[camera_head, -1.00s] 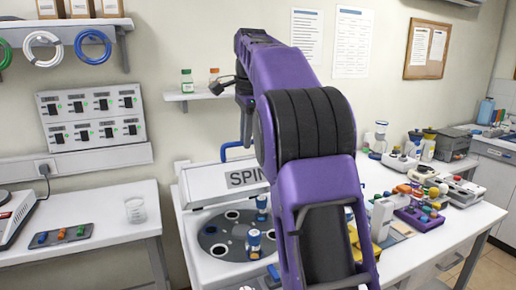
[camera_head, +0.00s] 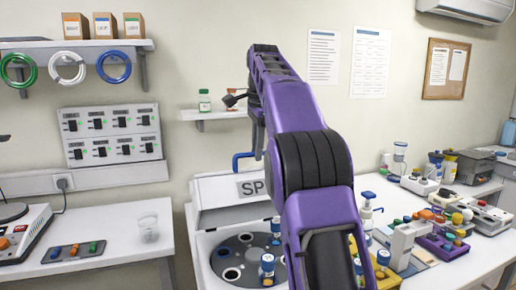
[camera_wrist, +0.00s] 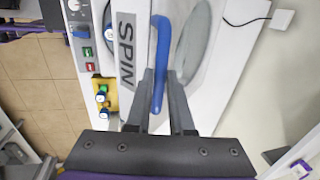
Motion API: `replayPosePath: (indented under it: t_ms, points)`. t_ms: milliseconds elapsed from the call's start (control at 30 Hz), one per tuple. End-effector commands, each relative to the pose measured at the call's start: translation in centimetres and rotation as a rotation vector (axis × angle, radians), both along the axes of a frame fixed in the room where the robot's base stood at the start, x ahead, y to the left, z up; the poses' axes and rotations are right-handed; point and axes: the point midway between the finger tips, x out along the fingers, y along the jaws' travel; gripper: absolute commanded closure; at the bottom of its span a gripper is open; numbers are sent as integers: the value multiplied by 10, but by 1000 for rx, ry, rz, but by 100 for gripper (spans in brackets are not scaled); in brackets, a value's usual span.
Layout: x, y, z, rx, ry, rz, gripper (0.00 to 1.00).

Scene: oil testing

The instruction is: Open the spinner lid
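The white spinner lid, marked SPIN (camera_head: 251,187), stands raised at the back of the spinner in the head view. The dark rotor (camera_head: 224,254) below it is uncovered, with blue-capped vials in it. The lid's blue handle (camera_head: 236,163) projects at its top, partly hidden by my arm. In the wrist view the lid label (camera_wrist: 126,50) and the blue handle (camera_wrist: 163,45) show close up. My gripper (camera_wrist: 160,78) has a dark finger on each side of the handle, close against it, and appears shut on it. My gripper is mostly hidden in the head view.
A wall shelf (camera_head: 215,115) with a small bottle (camera_head: 205,100) is just behind the lid. The right bench holds a purple rack (camera_head: 443,245) and several devices. The left bench holds a beaker (camera_head: 148,228) and a tray (camera_head: 73,252).

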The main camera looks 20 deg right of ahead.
Motion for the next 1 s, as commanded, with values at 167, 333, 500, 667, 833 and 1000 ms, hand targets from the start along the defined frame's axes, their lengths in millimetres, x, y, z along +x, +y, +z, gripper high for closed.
replayPosePath:
  t_ms: [167,333,500,667,833,1000]
  points:
    - [1,1,-4,2,6,1,52]
    - [0,0,-2,0,4,0,52]
    - [0,0,-1,0,3,-1,52]
    - [-1,-1,-1,0,3,-1,52]
    - [-7,-3,-5,-1,3,-2,52]
    - [-18,-8,-16,0,4,-2,52]
